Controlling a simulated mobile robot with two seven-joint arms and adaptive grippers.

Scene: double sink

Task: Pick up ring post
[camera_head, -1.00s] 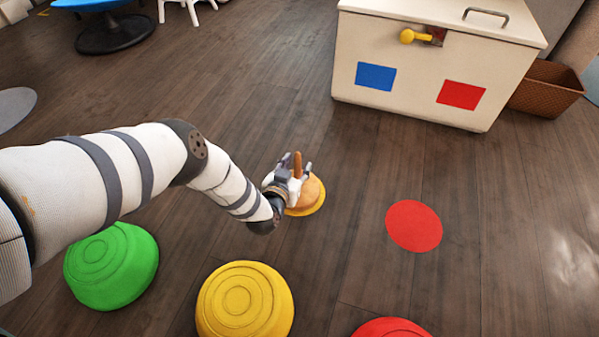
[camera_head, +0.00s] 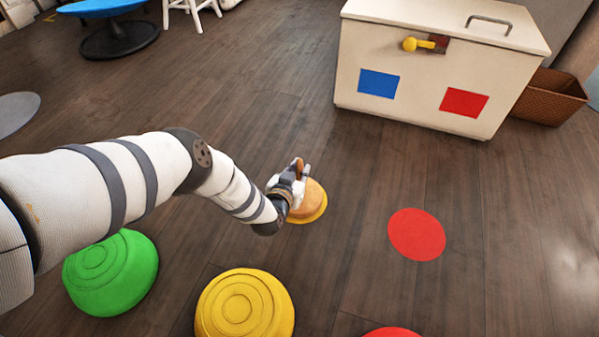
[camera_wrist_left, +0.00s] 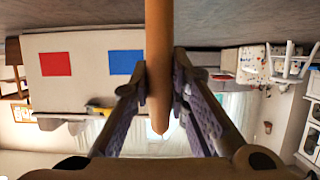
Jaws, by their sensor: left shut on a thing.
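The ring post has an orange-brown wooden round base (camera_head: 312,196) standing on a yellow disc (camera_head: 321,212) on the floor. Its upright wooden peg shows in the left wrist view (camera_wrist_left: 158,60), running down between the fingers to a rounded tip. My left gripper (camera_head: 298,172) is at the post, with its fingers closed on the peg from both sides. It also shows in the left wrist view (camera_wrist_left: 160,90). The gripper hides part of the peg and base in the head view. My right gripper is not in view.
A green stepping dome (camera_head: 112,272) and a yellow one (camera_head: 245,305) stand nearer me. A red disc (camera_head: 417,234) lies flat to the right. A cream chest (camera_head: 425,85) with blue and red squares stands behind, beside a brown basket (camera_head: 550,97). Floor between is clear.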

